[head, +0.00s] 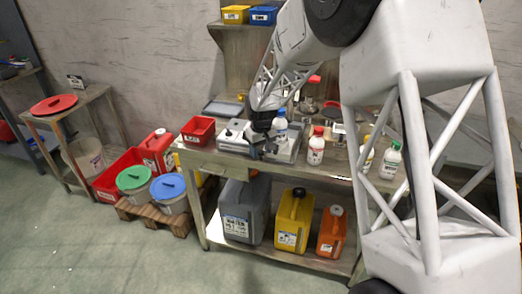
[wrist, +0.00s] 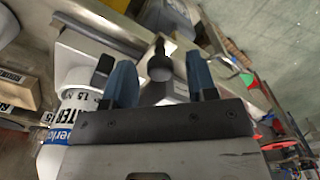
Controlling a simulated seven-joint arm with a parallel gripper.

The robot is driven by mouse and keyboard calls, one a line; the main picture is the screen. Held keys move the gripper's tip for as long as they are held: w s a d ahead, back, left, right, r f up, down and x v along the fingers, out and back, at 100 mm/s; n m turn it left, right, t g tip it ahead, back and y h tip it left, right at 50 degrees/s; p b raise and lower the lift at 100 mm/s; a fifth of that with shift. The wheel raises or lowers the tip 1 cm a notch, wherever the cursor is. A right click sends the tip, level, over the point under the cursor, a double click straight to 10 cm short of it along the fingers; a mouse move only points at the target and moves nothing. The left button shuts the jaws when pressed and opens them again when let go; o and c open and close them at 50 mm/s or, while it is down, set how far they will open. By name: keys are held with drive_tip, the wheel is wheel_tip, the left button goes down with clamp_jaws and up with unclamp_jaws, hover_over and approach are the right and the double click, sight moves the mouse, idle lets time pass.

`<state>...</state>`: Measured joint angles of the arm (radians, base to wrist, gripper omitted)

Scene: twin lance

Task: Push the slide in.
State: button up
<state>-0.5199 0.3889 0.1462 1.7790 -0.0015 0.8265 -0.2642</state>
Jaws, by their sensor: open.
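My gripper (head: 262,150) is low over the front of a grey metal device on the workbench, its near end hiding part of it. In the wrist view my gripper (wrist: 161,82) is open, with its two blue fingers apart.
A blue-capped white bottle (head: 280,127) stands close beside my gripper; a white labelled bottle (wrist: 68,112) is left of the fingers in the wrist view. A red-capped bottle (head: 316,147) stands to the right, a red bin (head: 198,130) to the left. Jerrycans (head: 294,222) fill the lower shelf.

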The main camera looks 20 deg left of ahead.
clamp_jaws()
drive_tip(key=shift+w, duration=0.1)
drive_tip(key=shift+w, duration=5.9)
unclamp_jaws()
wheel_tip(320, 180, up, 8)
